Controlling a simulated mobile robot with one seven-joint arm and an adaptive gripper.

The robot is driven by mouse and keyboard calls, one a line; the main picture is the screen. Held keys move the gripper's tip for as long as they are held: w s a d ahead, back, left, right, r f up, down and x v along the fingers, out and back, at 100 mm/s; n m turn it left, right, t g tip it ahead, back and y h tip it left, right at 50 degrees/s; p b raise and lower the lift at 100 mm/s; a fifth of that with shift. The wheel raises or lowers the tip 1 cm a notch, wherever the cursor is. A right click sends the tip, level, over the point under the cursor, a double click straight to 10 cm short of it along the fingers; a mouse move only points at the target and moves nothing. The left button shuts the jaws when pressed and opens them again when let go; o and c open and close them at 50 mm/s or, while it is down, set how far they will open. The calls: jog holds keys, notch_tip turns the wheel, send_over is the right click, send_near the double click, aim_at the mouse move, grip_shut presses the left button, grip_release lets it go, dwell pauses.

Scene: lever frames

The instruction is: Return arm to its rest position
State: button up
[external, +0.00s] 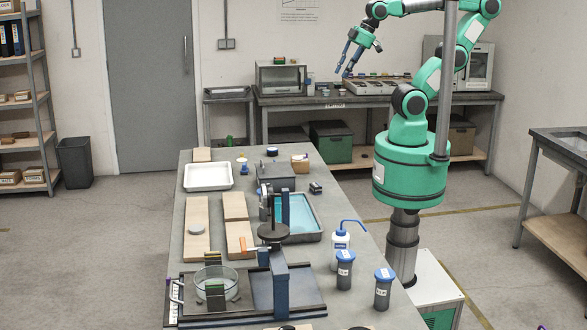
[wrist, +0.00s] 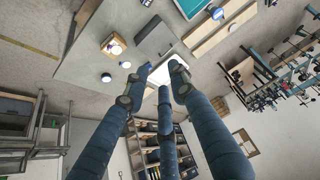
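My gripper (external: 343,72) is in the air beyond the far end of the long table, at the upper middle of the external view. Its dark blue fingers point down and to the left. In the wrist view the fingers of my gripper (wrist: 160,75) stand apart, with nothing between them but distant background. My green arm (external: 425,90) is raised and bent, with its upper part reaching left. No object is held.
The long grey table (external: 345,200) bears a white tray (external: 208,177), a blue tray (external: 305,215), boards, a stand, and dark containers with blue lids (external: 345,270). A back workbench (external: 300,98) stands behind my gripper. The air around my gripper looks clear.

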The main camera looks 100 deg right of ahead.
notch_tip(320, 180, down, 7)
jog(key=b, duration=0.5)
jog(key=shift+r+b, duration=0.15)
jog(key=shift+b, duration=0.2)
